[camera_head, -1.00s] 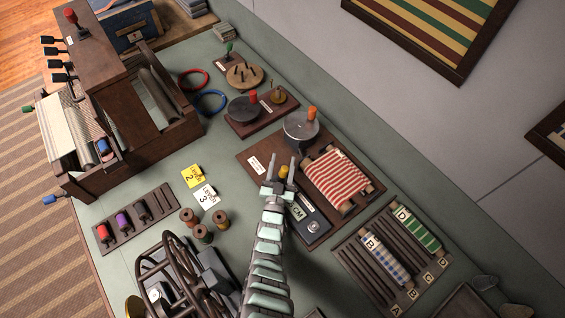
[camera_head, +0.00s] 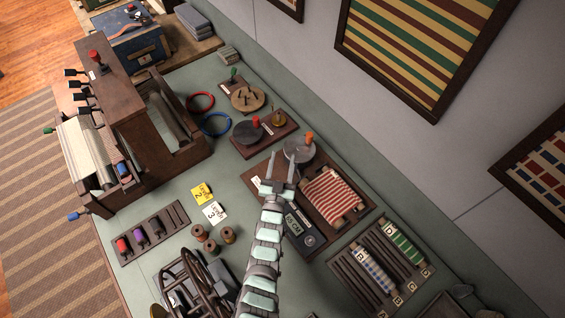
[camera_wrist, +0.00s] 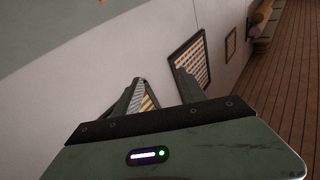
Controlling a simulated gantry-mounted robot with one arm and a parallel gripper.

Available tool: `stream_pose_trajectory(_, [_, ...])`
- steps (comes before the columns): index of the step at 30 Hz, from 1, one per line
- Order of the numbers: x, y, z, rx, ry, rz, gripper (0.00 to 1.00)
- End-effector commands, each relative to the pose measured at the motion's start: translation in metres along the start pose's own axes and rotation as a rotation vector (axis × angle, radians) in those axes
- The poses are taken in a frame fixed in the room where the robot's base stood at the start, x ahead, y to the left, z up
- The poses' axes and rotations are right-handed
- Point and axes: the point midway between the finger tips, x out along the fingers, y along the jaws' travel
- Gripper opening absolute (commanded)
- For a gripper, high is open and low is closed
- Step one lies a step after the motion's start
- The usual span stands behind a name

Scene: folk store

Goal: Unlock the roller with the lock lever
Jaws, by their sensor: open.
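A brown board (camera_head: 259,165) on the green bench carries a roller wound with red-and-white striped cloth (camera_head: 330,196), a grey disc with an orange knob (camera_head: 309,138), and a grey display unit reading in CM (camera_head: 300,232). My gripper (camera_head: 281,170) is open and empty. In the head view it overlaps the board left of the cloth roller and below the disc; its height above the board is hard to judge. Which part is the lock lever I cannot tell. The wrist view shows my open fingers against the wall, with neither roller nor lever in sight.
A wooden loom (camera_head: 122,97) with several coloured levers stands at the left. A rack (camera_head: 352,278) with two cloth rolls is at the lower right. Thread spools (camera_head: 229,235) and cards (camera_head: 215,212) lie left of my arm. Framed textiles (camera_head: 418,50) hang on the wall.

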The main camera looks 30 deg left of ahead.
Motion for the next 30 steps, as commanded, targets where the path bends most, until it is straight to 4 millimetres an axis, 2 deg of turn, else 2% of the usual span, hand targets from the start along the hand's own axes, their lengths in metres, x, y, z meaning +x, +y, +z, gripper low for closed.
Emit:
stream_pose_trajectory(6, [0.003,-0.001,-0.012,-0.001,0.002,0.000,0.49])
stream_pose_trajectory(19, [0.003,-0.001,-0.015,-0.001,0.002,0.001,0.49])
stream_pose_trajectory(22, [0.000,0.007,-0.022,-0.006,0.025,0.013,0.49])
stream_pose_trajectory(23, [-0.002,0.013,-0.028,-0.010,0.042,0.022,0.49])
stream_pose_trajectory(26, [-0.015,0.044,-0.061,-0.035,0.143,0.068,0.49])
stream_pose_trajectory(29, [-0.043,0.084,-0.114,-0.083,0.294,0.126,0.49])
stream_pose_trajectory(30, [-0.057,0.098,-0.136,-0.105,0.359,0.148,0.49])
